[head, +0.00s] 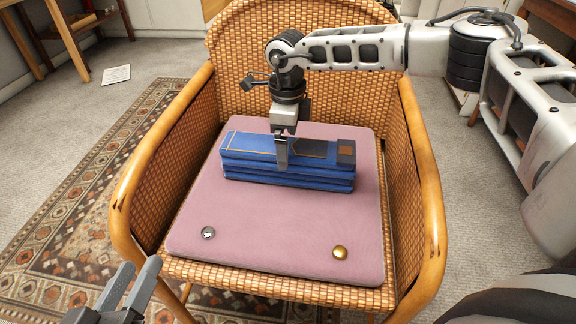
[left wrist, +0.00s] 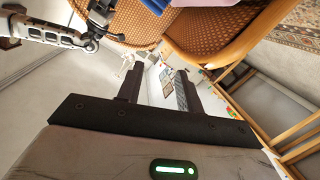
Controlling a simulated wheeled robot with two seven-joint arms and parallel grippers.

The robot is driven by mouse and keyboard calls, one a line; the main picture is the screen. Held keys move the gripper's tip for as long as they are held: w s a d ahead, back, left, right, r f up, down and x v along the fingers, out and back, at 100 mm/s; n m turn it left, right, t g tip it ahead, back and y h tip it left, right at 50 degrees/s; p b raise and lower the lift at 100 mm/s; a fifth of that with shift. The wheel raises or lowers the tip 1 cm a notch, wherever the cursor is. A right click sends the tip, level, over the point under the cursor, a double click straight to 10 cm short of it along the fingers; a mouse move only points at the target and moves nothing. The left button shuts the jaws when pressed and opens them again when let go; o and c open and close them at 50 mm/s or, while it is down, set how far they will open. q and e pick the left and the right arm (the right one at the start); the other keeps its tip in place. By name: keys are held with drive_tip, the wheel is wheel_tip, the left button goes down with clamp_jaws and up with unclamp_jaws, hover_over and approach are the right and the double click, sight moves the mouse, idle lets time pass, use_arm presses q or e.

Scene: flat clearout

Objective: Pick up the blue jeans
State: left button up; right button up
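The blue jeans (head: 245,163) lie folded in a thick stack on the pink seat cushion (head: 290,225) of a wicker armchair, with orange stitching and a dark patch on top. My right gripper (head: 283,150) points down over the middle of the stack. One finger shows against the top and upper front face of the jeans; the other is hidden, so its opening cannot be told. My left gripper (head: 128,288) is at the bottom left, in front of the chair, with its fingers apart and nothing between them. The left wrist view also shows these fingers apart (left wrist: 158,92).
A grey round button (head: 208,233) and a gold round button (head: 340,253) lie on the cushion's front part. The wicker chair's arms (head: 426,190) rise on both sides. A patterned rug (head: 60,235) lies at left, with a paper (head: 116,75) on the floor beyond.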

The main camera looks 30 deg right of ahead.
drive_tip(key=shift+f, duration=0.65)
wheel_tip(320, 180, down, 4)
drive_tip(key=shift+w+d+r+b, duration=0.15)
drive_tip(key=shift+b, duration=1.1)
drive_tip(key=shift+f, duration=0.7)
use_arm(q)
drive_tip(key=r+t, duration=0.1)
drive_tip(key=w+r+t+h, duration=0.1)
drive_tip(key=shift+w+r+m, duration=0.15)
drive_tip(key=shift+r+m, duration=0.15)
drive_tip(key=shift+r, duration=0.05)
use_arm(e)
drive_tip(key=shift+r, duration=0.1)
drive_tip(key=c, duration=1.4)
